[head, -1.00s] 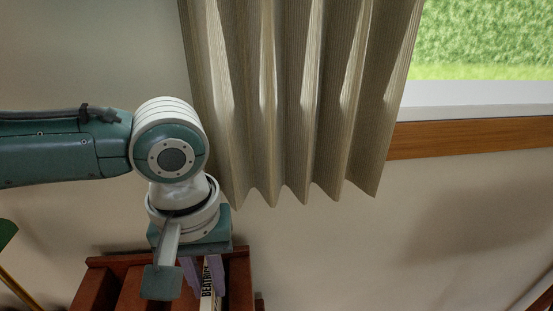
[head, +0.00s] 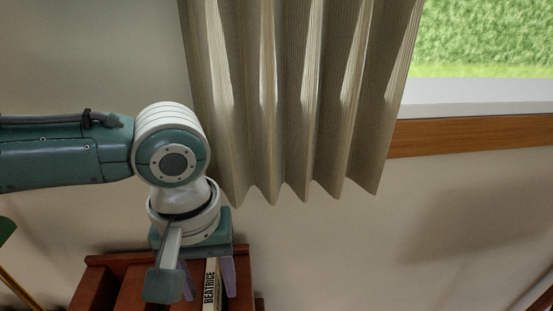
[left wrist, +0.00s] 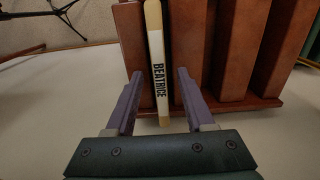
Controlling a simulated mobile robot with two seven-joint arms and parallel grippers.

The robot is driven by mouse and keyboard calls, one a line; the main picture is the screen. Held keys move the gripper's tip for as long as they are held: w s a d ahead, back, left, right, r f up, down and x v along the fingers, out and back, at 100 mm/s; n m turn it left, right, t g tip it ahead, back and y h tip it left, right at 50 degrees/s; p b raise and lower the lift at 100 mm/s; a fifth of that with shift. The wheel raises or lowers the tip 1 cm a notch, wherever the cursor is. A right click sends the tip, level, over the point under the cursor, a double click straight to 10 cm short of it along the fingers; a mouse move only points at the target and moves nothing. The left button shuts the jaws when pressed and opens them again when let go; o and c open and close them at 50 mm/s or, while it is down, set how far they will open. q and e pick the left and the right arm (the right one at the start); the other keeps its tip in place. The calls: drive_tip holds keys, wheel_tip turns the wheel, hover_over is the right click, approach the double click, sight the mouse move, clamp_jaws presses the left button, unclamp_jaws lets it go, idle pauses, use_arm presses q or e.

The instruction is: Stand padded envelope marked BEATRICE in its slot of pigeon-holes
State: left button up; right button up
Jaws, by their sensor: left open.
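The padded envelope marked BEATRICE (head: 211,285) is a thin cream piece with a white strip and black letters. In the left wrist view the envelope (left wrist: 157,50) stands roughly upright between two dividers of the red-brown wooden pigeon-holes (left wrist: 232,50), its near edge showing at the slot's front. The pigeon-holes also show in the head view (head: 130,290). My left gripper (head: 208,279) is open, with its purple fingers on either side of the envelope and a visible gap each side in the left wrist view (left wrist: 160,75). How deep the envelope sits is hidden.
A pleated beige curtain (head: 290,100) hangs just behind and right of my left arm. A window with a wooden sill (head: 470,136) is at the right. Pale wall is clear below it. Dark thin rods (left wrist: 62,14) show at the wrist view's upper left.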

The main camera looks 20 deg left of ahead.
use_arm(q)
wheel_tip(320, 180, up, 10)
drive_tip(key=p, duration=0.1)
idle(0.4)
